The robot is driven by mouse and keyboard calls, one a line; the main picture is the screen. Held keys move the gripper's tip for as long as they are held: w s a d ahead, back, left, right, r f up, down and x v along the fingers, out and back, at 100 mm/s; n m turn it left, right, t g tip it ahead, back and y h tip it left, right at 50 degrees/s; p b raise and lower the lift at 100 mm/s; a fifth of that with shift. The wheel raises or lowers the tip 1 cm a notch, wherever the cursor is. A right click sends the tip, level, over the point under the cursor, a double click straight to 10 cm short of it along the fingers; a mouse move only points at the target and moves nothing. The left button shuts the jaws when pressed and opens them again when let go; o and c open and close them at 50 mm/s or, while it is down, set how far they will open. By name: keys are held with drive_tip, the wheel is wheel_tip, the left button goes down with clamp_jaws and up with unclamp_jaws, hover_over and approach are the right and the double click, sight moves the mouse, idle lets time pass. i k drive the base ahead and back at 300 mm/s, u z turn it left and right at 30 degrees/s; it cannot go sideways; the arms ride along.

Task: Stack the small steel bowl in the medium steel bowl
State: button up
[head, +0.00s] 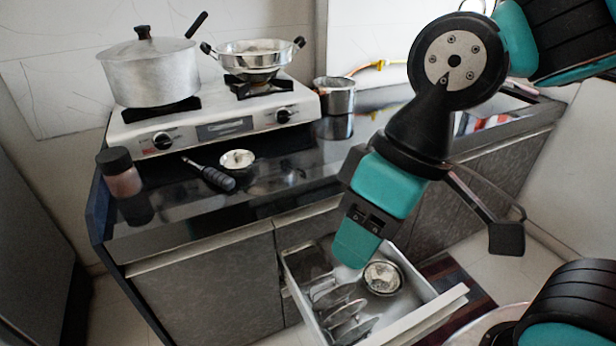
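A round steel bowl (383,277) sits in the open drawer, toward its right side. A small round steel dish or bowl (238,159) stands on the dark counter in front of the stove. I cannot tell for certain which is the small bowl and which the medium one. My gripper (349,258) points down over the drawer, just left of and above the bowl there in the picture. It is seen side-on, so the gap between its fingers is hidden. I see no bowl held in it.
The open drawer (447,305) also holds several steel plates or lids (345,312) at left. On the counter are a black-handled tool (209,174), a dark-capped jar (120,173) and a steel cup (334,96). A pot (150,73) and a two-handled pan (254,57) stand on the stove (217,122).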

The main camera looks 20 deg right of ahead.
sight(381, 281)
drive_tip(key=z, duration=0.2)
drive_tip(key=k, duration=0.3)
drive_tip(key=u, duration=0.85)
drive_tip(key=i, duration=1.45)
drive_tip(key=z, duration=0.8)
